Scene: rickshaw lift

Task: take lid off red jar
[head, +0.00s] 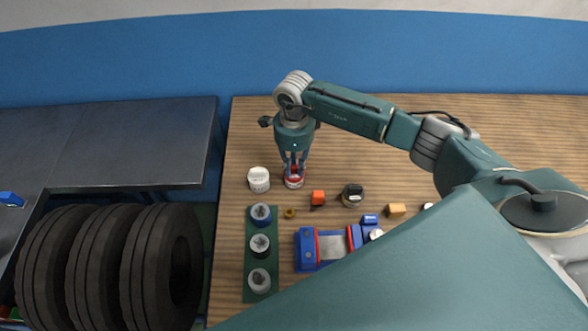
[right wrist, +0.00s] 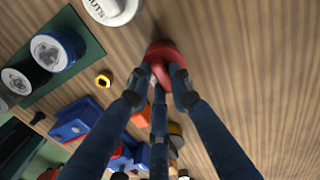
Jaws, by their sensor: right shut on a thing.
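The red jar (head: 294,182) stands on the wooden table, right of a white jar; it has a pale band. My right gripper (head: 294,163) comes down onto it from above. In the right wrist view its fingers (right wrist: 160,72) are closed around the raised grip of the red lid (right wrist: 163,50). The fingers hide much of the lid, and I cannot tell whether any gap lies between lid and jar. My left gripper is not in view.
A white jar (head: 259,180) stands close on the left, and a dark-lidded jar (head: 352,196) on the right. An orange block (head: 318,198) and a yellow nut (head: 290,213) lie in front. The table behind is clear.

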